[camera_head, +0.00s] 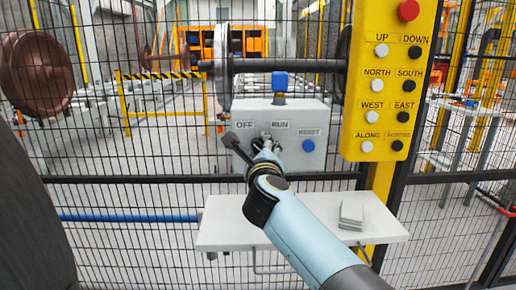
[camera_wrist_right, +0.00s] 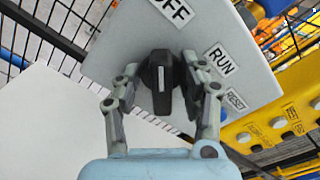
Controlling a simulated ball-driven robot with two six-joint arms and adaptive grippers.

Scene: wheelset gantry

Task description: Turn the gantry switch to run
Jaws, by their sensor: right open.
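The grey switch box (camera_head: 285,130) is on the mesh fence in the head view, with OFF, RUN and RESET labels. Its black switch knob (camera_wrist_right: 161,82) with a white line shows in the wrist view. The knob's long axis runs up and down there, its upper end on the side of the OFF label (camera_wrist_right: 172,10). The RUN label (camera_wrist_right: 222,61) is to its right. My right gripper (camera_head: 265,147) is at the box front, open. In the wrist view its fingers (camera_wrist_right: 160,70) stand either side of the knob; contact is unclear. My left gripper is not in view.
A blue button (camera_head: 308,145) is beside RESET, and a blue knob (camera_head: 279,82) tops the box. A yellow pendant panel (camera_head: 392,75) with several buttons stands at right. A pale shelf (camera_head: 225,222) holding grey plates (camera_head: 351,215) lies below the box.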

